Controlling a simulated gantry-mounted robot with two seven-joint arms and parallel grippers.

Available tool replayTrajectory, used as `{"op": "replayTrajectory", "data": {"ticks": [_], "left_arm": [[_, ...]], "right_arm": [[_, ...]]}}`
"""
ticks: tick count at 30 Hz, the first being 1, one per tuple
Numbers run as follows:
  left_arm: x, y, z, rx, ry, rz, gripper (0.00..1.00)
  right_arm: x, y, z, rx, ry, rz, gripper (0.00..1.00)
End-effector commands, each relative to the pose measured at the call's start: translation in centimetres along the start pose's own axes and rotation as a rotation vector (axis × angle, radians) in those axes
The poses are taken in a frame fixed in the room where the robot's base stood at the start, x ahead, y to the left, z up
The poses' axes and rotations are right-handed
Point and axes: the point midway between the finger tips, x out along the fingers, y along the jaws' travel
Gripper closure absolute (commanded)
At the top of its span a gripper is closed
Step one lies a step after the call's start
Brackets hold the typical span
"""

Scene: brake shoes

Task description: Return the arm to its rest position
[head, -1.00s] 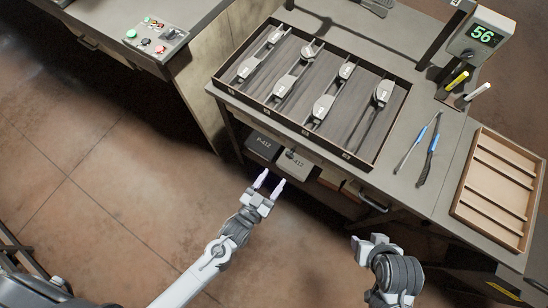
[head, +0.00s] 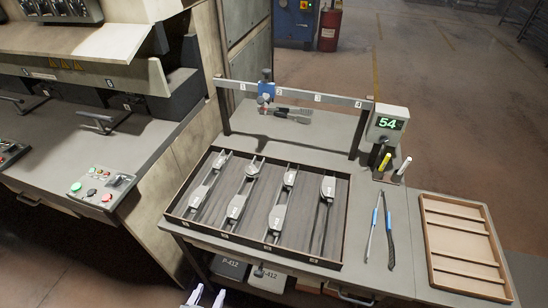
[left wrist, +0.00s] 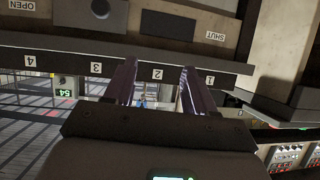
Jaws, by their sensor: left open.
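The fingertips of my left gripper (head: 207,296) show at the bottom edge of the head view, in front of the bench and below its dark tray (head: 255,251). The rest of that arm is out of the picture. In the left wrist view my left gripper (left wrist: 158,78) has its two fingers apart, with nothing visibly held between them. My right gripper is not in view.
Several metal brake-shoe parts (head: 238,207) lie in the tray. A numbered rail (head: 300,94), a display (head: 387,123) reading 54, two blue-and-black tools (head: 389,236) and a slotted wooden tray (head: 462,240) are on the bench. A machine with a control box (head: 100,190) stands left.

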Motion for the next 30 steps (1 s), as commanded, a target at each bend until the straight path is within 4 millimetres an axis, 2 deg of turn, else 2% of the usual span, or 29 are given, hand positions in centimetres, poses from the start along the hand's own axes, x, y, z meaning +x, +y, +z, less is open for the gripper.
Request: {"op": "replayTrajectory", "data": {"ticks": [2,8,13,17,18,26,30], "left_arm": [[-1.6,-0.9,-0.3,0.001,-0.118,-0.006,0.45],[-5.9,-2.3,0.8,-0.003,-0.421,-0.02,0.45],[-9.5,-2.4,2.6,-0.008,-0.648,-0.02,0.45],[-12.1,-2.2,5.0,-0.02,-0.84,-0.021,0.45],[-12.9,-2.3,2.6,-0.019,-0.824,-0.021,0.45],[-15.8,-2.5,-3.6,-0.019,-0.822,-0.02,0.45],[-17.9,-2.7,-8.1,-0.019,-0.821,-0.02,0.45]], "right_arm": [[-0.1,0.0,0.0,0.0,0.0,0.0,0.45],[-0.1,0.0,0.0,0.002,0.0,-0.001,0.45],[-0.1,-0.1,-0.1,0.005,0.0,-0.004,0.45],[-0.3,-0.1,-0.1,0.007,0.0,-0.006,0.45],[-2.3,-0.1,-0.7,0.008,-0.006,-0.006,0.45],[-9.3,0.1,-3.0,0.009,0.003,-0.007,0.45],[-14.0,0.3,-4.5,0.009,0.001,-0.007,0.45]]}}
